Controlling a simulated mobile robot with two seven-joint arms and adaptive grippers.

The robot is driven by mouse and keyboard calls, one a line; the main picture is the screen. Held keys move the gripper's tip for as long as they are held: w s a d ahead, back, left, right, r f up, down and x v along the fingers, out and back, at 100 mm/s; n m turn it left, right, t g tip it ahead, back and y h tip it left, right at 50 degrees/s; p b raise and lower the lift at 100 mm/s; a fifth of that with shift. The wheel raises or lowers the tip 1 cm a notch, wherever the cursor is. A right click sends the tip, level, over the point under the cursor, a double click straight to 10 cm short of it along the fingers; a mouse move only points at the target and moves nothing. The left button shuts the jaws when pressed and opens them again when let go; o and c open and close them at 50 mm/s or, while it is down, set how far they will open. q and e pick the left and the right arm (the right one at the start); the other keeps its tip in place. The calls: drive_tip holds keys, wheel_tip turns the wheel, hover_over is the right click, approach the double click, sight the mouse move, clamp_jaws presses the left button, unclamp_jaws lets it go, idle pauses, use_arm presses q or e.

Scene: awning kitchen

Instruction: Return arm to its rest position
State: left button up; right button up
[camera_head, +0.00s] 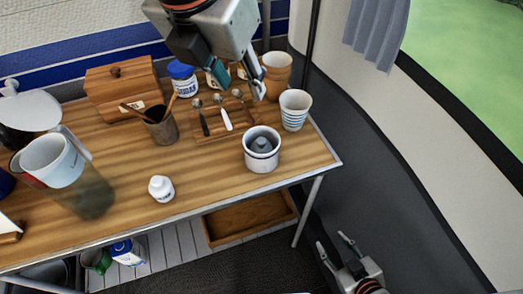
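My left gripper (238,82) reaches in from the top of the view, over the back of the wooden table (110,195). Its two fingers are apart with nothing visible between them, above the spoons and near a tan cup. My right gripper (334,244) is low at the right, beyond the table's right end and apart from it. Its fingers are spread and empty.
On the table are a white cup (262,160) with a grey item inside, a striped cup (295,122), a tan cup (279,64), several spoons (226,123), a white bottle (160,191), a wooden box (110,83) and a clear pitcher (85,190). A curtain (374,35) hangs right.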

use_arm(q)
drive_tip(key=shift+v, duration=1.5)
